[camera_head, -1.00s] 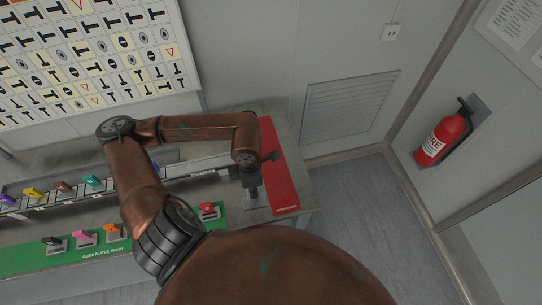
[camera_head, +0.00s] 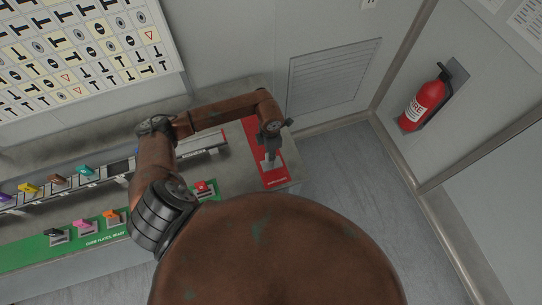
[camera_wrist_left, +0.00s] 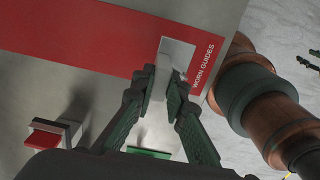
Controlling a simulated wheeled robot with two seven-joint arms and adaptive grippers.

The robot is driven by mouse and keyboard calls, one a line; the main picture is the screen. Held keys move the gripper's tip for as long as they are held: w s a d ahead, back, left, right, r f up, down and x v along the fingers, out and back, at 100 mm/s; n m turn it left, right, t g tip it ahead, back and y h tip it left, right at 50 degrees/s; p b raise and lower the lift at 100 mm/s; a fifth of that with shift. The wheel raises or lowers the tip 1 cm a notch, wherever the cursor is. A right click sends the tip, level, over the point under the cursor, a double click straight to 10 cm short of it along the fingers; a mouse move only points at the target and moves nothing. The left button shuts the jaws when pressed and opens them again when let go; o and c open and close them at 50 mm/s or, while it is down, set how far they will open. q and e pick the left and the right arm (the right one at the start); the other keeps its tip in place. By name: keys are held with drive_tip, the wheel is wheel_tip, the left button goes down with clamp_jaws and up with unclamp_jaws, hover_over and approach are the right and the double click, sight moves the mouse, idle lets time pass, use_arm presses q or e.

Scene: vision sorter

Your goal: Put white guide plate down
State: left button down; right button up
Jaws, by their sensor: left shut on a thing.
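My left gripper (camera_head: 269,156) is over the right end of the bench, above the red strip (camera_head: 276,182). In the left wrist view my gripper (camera_wrist_left: 168,93) is shut on the white guide plate (camera_wrist_left: 176,54), a pale flat piece between and beyond the fingertips. The plate lies over the red strip (camera_wrist_left: 90,38), beside its "WORN GUIDES" lettering. I cannot tell whether the plate touches the strip. In the head view the plate (camera_head: 274,163) is partly hidden by the gripper. My right gripper is not in view.
A plate with a red grip (camera_head: 203,187) stands at the end of the green strip (camera_head: 70,249), near my arm. More coloured guide plates stand on the green strip and in a rack (camera_head: 215,143) behind. A fire extinguisher (camera_head: 424,104) hangs on the right wall.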

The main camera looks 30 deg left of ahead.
use_arm(q)
wheel_tip(320, 180, down, 3)
drive_tip(key=shift+w+f+p, duration=0.1)
drive_tip(key=shift+f+p, duration=0.05)
drive_tip(key=shift+p, duration=0.55)
drive_tip(key=shift+f, duration=0.15)
drive_tip(key=c, duration=2.4)
unclamp_jaws()
drive_tip(key=o, duration=0.5)
drive_tip(key=shift+c, duration=0.2)
drive_tip(key=shift+r, duration=0.2)
drive_tip(key=shift+w+r, duration=0.1)
drive_tip(key=shift+r, duration=0.25)
wheel_tip(320, 180, up, 11)
drive_tip(key=b, duration=0.3)
drive_tip(key=shift+r, duration=0.1)
